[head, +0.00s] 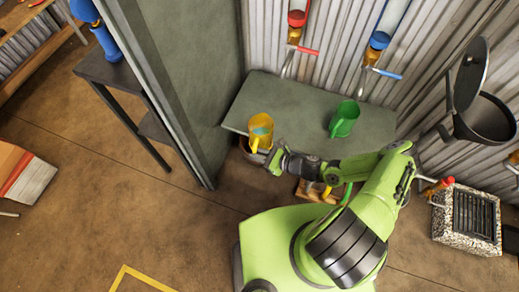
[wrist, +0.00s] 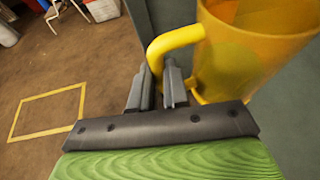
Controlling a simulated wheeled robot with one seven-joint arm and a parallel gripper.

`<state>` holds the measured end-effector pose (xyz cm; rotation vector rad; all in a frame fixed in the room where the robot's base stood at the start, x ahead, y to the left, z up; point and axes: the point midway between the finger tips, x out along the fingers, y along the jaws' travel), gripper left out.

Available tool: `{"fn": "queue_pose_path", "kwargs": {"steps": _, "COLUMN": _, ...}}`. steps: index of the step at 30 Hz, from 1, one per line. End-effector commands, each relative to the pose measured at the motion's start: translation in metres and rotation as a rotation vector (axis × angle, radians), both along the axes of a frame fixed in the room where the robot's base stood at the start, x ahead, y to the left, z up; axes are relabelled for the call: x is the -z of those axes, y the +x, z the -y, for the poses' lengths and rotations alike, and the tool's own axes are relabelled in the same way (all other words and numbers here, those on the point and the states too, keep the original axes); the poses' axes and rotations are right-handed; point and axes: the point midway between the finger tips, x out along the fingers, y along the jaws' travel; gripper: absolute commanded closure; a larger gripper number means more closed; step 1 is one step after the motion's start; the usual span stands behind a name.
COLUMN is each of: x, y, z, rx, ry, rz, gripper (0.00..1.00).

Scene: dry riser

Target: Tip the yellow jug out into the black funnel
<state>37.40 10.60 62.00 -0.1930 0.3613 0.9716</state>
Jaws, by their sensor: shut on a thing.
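The yellow jug (head: 261,126) is at the left front edge of the grey-green table in the head view, about upright, with something pale blue inside. My gripper (head: 273,158) is shut on its handle. In the wrist view the jug (wrist: 245,50) fills the upper right, and my gripper (wrist: 160,80) has its fingers on the yellow handle. I cannot tell whether the jug touches the table. A round black vessel (head: 487,120) with a raised lid is on the wall at the right; it may be the black funnel, but its lower part is unclear.
A green jug (head: 344,119) stands on the table (head: 292,96), right of the yellow one. Red-handled (head: 303,50) and blue-handled (head: 385,72) taps are on the ribbed wall behind. A grey panel (head: 195,80) stands to the left. A speckled box with a grate (head: 467,220) is at right.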

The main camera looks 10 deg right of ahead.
Motion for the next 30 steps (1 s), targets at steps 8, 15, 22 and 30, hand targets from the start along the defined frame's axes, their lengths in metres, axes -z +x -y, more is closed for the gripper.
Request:
{"fn": "queue_pose_path", "kwargs": {"steps": 8, "x": -0.002, "y": -0.017, "z": -0.009, "rx": 0.0, "ry": 0.003, "rz": 0.001, "gripper": 1.0}}
{"fn": "queue_pose_path", "kwargs": {"steps": 15, "x": -0.002, "y": -0.031, "z": -0.017, "rx": 0.0, "ry": 0.004, "rz": 0.001, "gripper": 1.0}}
{"fn": "queue_pose_path", "kwargs": {"steps": 22, "x": -0.002, "y": -0.045, "z": -0.024, "rx": 0.001, "ry": 0.004, "rz": 0.002, "gripper": 1.0}}
{"fn": "queue_pose_path", "kwargs": {"steps": 30, "x": -0.002, "y": -0.061, "z": -0.033, "rx": 0.002, "ry": 0.004, "rz": 0.001, "gripper": 1.0}}
